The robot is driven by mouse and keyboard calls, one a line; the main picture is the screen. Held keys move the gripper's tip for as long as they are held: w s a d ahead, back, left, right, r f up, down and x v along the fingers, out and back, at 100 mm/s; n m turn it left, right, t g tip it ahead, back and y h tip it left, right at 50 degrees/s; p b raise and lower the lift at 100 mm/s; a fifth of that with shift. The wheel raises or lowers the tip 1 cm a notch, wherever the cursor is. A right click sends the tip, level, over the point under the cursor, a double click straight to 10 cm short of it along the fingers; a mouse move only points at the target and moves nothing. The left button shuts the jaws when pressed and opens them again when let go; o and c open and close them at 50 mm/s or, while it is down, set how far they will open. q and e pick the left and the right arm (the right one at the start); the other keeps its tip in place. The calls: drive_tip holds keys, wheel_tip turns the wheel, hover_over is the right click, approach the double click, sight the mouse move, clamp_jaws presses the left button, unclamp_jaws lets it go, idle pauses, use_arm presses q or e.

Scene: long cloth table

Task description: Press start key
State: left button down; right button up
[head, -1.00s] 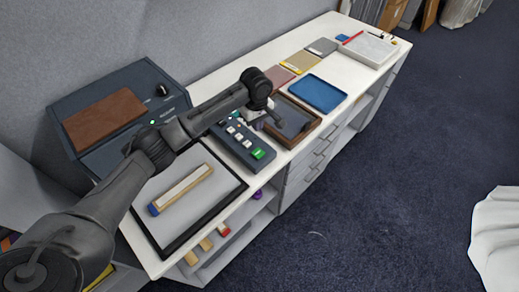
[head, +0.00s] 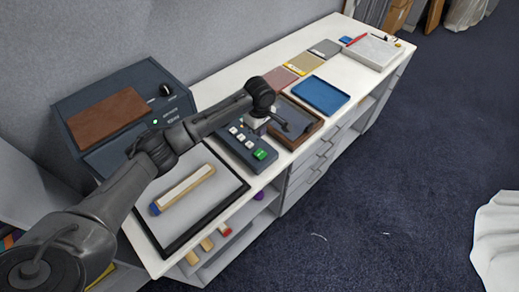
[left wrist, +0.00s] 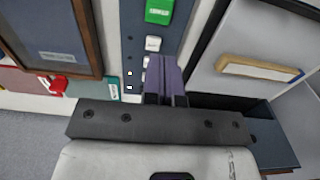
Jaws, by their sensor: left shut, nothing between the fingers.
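A dark blue-grey key panel (head: 235,145) lies on the white table, with several white keys and a green key (head: 260,154) at its near right end. The green key also shows at the top of the left wrist view (left wrist: 158,12), with lettering too small to read surely. My left gripper (head: 257,121) is above the far part of the panel, partly hidden by its own wrist. In the left wrist view its fingers (left wrist: 165,72) are shut and empty over the panel, beside the white keys and apart from the green key. My right gripper is out of view.
A brown wooden tray (head: 306,132) stands just right of the panel, and a blue tray (head: 320,95) behind it. A black-framed board (head: 222,198) with a wooden bar (head: 187,187) lies in front. A dark console (head: 75,110) stands at the left.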

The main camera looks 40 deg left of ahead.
sight(259, 153)
use_arm(q)
wheel_tip(259, 153, down, 12)
drive_tip(key=shift+r, duration=0.25)
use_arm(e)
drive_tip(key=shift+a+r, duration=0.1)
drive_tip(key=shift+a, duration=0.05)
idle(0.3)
